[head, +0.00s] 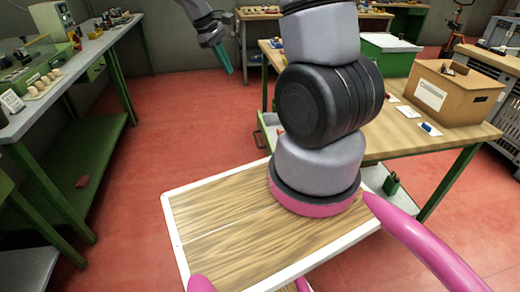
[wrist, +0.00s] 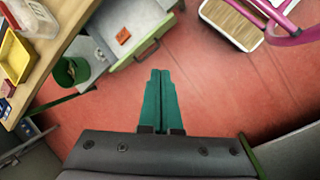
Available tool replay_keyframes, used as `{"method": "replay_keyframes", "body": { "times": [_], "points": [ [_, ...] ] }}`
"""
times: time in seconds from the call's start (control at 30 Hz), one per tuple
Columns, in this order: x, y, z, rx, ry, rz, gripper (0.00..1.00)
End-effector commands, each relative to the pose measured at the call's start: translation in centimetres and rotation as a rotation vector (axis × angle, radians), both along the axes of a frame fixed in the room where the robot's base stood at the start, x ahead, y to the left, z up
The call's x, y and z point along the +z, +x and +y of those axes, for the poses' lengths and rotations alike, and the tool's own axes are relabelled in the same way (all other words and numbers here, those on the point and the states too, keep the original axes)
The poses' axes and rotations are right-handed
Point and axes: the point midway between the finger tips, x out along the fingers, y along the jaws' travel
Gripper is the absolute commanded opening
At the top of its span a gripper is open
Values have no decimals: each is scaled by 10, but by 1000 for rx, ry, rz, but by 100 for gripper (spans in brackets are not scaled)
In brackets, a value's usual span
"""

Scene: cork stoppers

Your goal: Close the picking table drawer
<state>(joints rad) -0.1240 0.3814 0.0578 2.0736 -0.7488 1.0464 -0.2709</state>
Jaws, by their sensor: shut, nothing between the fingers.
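The picking table (head: 455,135) has a wooden top and green legs and stands at the right in the head view. Its drawer (wrist: 148,18) is pulled out in the wrist view, with pale inner walls, a green front edge and a handle (wrist: 147,51). An orange piece (wrist: 123,36) lies inside the drawer. In the head view my arm hides most of the drawer; its handle (head: 258,139) shows at the left of the table. My gripper (head: 228,72) has teal fingers, shut and empty. In the wrist view the gripper (wrist: 160,72) is apart from the drawer, over the floor.
A bench (head: 88,60) with cork stoppers stands at the left. Red floor (head: 190,120) is clear between bench and table.

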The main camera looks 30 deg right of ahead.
Motion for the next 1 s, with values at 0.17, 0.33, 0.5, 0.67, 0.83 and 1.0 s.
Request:
{"method": "replay_keyframes", "body": {
  "times": [0.17,0.33,0.5,0.67,0.83,1.0],
  "points": [
    [-94,22,-1,207,-106,188,0],
    [-185,28,-1,406,-184,351,0],
    [-256,22,-2,560,-235,471,0],
    [-292,16,-4,639,-256,530,0],
    [-307,12,-10,660,-263,548,0],
    [-326,7,-28,657,-262,549,0]
  ]
}}
